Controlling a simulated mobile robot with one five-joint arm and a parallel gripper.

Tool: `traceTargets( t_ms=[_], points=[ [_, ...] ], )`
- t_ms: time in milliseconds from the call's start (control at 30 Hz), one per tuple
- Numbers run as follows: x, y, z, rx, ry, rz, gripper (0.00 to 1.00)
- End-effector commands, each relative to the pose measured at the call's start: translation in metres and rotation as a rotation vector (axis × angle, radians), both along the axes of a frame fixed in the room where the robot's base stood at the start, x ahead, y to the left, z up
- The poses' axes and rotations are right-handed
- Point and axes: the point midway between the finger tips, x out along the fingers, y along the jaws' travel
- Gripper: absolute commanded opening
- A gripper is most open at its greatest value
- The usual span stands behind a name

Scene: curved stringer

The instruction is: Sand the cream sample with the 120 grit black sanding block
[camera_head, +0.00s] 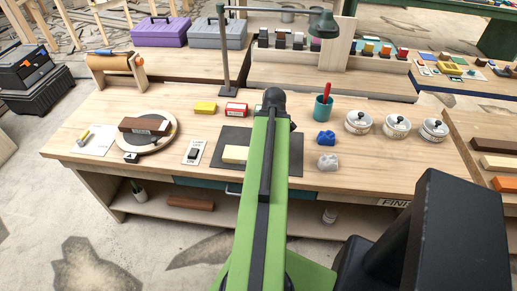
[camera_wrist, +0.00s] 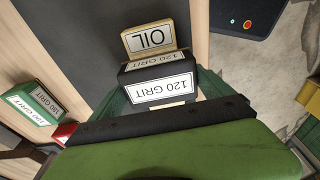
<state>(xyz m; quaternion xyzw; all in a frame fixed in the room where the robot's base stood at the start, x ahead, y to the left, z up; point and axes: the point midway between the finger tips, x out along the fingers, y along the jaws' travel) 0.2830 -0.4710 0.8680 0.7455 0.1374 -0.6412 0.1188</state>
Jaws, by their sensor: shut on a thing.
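The black 120 grit sanding block (camera_wrist: 161,88) shows in the wrist view with white labels, between the green fingers of my gripper (camera_wrist: 162,98), which is shut on it. A cream block with an OIL label (camera_wrist: 149,39) shows just beyond the black block; I cannot tell whether they touch. In the head view the cream sample (camera_head: 235,154) lies on the dark mat (camera_head: 208,153) on the workbench, left of my green arm. My arm hides the gripper and the sanding block in that view.
A red block (camera_head: 236,109) and a yellow block (camera_head: 205,107) stand behind the mat.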

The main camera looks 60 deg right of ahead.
Motion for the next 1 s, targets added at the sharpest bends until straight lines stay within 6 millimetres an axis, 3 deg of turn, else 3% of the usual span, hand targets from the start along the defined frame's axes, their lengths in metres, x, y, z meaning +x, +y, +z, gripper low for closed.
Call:
traceTargets(
  t_ms=[433,767,1000],
  points=[
    [-0.035,-0.014,0.001,-0.001,0.004,-0.003,0.58],
    [-0.032,-0.012,-0.002,0.000,0.002,0.000,0.58],
    [-0.010,-0.004,0.000,0.001,0.000,0.002,0.58]
  ],
)
